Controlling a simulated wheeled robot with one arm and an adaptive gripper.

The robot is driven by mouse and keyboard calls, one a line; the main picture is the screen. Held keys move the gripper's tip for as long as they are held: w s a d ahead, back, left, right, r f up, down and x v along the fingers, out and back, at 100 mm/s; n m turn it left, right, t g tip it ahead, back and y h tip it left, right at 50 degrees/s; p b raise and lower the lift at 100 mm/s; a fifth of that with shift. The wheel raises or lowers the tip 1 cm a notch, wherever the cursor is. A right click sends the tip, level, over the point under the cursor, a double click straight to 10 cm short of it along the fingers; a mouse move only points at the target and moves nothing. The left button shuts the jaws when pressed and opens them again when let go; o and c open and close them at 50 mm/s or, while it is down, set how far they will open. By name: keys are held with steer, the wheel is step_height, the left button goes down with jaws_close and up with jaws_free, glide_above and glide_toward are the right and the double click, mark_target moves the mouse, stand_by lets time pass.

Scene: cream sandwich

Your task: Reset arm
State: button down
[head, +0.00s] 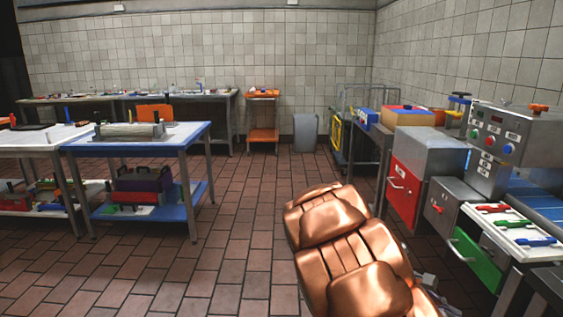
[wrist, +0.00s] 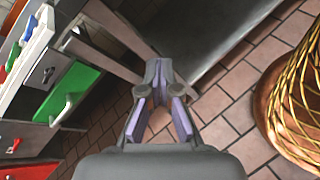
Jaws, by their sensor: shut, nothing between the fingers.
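My gripper (wrist: 159,75) shows in the wrist view with its fingertips together and nothing between them. It hangs over the brown tiled floor, beside a grey metal bench with a green drawer (wrist: 73,88). In the head view a copper-coloured segmented body (head: 340,245) fills the lower middle, and my gripper cannot be made out there. A copper form with a gold mesh pattern (wrist: 295,105) stands at the right of the wrist view.
Machines and drawers line the right, with a red drawer (head: 404,188), a green drawer (head: 476,260) and a control box (head: 512,130). A blue-edged table (head: 185,140) stands left. An orange trolley (head: 262,135) and grey bin (head: 305,132) stand at the back. The middle floor is clear.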

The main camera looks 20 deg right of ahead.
steer(key=s+a+f+m+t+y, duration=0.1)
steer(key=s+a+m+t+y, duration=0.3)
steer(key=a, duration=1.2)
steer(key=s+a+f+t+y, duration=0.15)
steer(key=s+a+y, duration=0.45)
steer(key=a, duration=1.1)
step_height(320, 180, up, 22)
steer(key=t+p, duration=0.1)
steer(key=p, duration=1.8)
steer(key=shift+d, duration=0.35)
steer(key=shift+s+f, duration=0.1)
steer(key=shift+f, duration=0.05)
